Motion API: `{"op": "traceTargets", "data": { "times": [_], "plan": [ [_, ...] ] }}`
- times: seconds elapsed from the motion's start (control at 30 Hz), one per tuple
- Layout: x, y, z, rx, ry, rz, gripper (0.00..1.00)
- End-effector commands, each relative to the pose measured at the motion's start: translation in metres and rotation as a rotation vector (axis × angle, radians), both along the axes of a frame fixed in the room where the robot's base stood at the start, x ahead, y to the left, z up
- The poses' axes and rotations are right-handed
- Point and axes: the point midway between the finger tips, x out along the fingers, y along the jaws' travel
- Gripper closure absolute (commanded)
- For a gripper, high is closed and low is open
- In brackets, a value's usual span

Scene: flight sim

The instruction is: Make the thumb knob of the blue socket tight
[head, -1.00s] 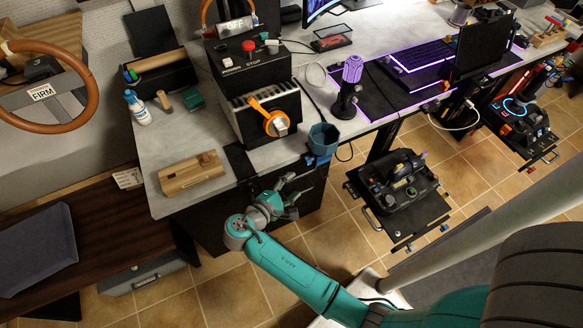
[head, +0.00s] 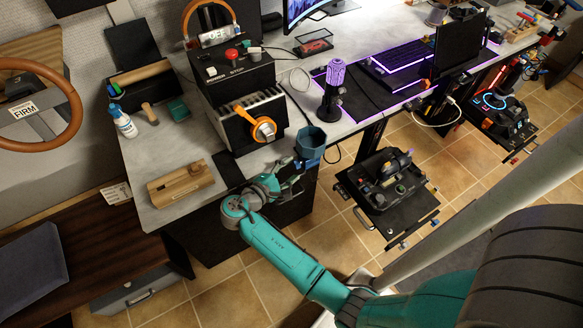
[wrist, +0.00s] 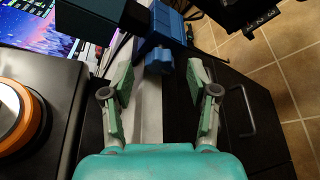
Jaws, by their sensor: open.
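The blue socket (head: 310,143) is a hexagonal cup clamped at the front edge of the grey desk. In the wrist view its bright blue clamp (wrist: 168,22) is at the top centre. A round blue thumb knob (wrist: 159,61) sticks out of the clamp toward me. My gripper (head: 294,178) is just below and left of the socket in the head view. In the wrist view my gripper (wrist: 160,82) is open and empty, its two fingers apart. The knob lies ahead, roughly between the fingertip lines, and no finger visibly touches it.
A black box with an orange-ringed knob (head: 264,129) stands left of the socket. A wooden block (head: 181,184) lies at the desk's front left. A purple microphone (head: 332,92) stands behind the socket. A black control panel (head: 388,187) juts out at right. Tiled floor lies below.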

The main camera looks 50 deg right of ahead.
Motion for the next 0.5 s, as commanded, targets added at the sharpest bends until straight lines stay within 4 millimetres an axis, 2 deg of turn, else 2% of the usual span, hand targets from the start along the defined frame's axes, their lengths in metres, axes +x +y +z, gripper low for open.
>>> {"op": "traceTargets", "data": {
  "times": [0.17,0.47,0.5],
  "plan": [
    [0.0003,-0.0114,-0.0027,0.001,0.000,-0.001,0.41],
    [0.0007,-0.0126,-0.0030,0.001,0.000,0.001,0.41],
    [0.0007,-0.0126,-0.0030,0.001,0.000,0.001,0.51]
  ]
}}
